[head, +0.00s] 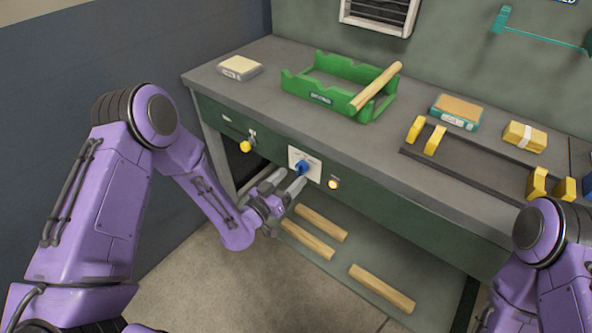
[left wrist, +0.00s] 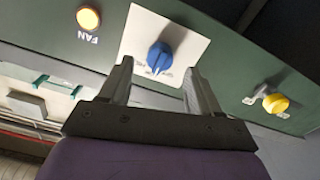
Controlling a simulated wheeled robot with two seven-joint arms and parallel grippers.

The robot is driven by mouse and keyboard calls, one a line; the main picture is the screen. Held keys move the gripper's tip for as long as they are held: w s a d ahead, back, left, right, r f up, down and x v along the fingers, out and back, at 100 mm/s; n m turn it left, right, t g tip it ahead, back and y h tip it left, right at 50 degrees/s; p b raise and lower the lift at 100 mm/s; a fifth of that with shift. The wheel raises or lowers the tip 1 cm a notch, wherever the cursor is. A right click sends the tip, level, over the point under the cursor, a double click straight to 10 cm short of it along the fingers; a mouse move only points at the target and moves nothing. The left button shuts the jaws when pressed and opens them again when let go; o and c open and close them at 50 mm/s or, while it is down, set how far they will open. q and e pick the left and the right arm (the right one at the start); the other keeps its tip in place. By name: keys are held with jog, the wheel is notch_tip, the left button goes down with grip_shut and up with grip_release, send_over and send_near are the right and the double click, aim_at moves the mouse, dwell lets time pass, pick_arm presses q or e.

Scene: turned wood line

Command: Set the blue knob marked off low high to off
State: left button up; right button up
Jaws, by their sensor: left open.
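The blue knob (head: 301,167) sits on a white plate (head: 312,164) on the front of the green bench. In the left wrist view the knob (left wrist: 159,56) shows in front of my left gripper, on its white plate (left wrist: 187,46). Its narrow end points toward the gripper side of that picture. The plate's lettering is too small to read, so I cannot tell its setting. My left gripper (head: 288,180) is open and empty. Its fingertips are close to the knob, one to each side in the left wrist view (left wrist: 158,70); contact is not clear. My right gripper is out of view.
A yellow knob (head: 245,146) is left of the plate, and a lit round button (head: 334,184), marked FAN in the wrist view, is right of it. Wooden bars (head: 320,222) lie on the lower shelf. A green tray (head: 330,97) stands on the benchtop.

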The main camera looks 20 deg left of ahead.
aim_at(298, 172)
pick_arm(q)
jog(key=x, duration=0.3)
jog(key=shift+w+d, duration=0.1)
jog(key=shift+w, duration=0.1)
jog(key=c, duration=1)
jog(key=shift+c, duration=0.2)
jog(key=shift+f+n, duration=0.1)
jog(key=shift+n, duration=0.3)
jog(key=n+b, duration=0.1)
jog(key=n, duration=0.2)
jog(key=shift+n, duration=0.3)
jog(key=shift+n+b, duration=0.45)
jog(key=shift+n, duration=1.75)
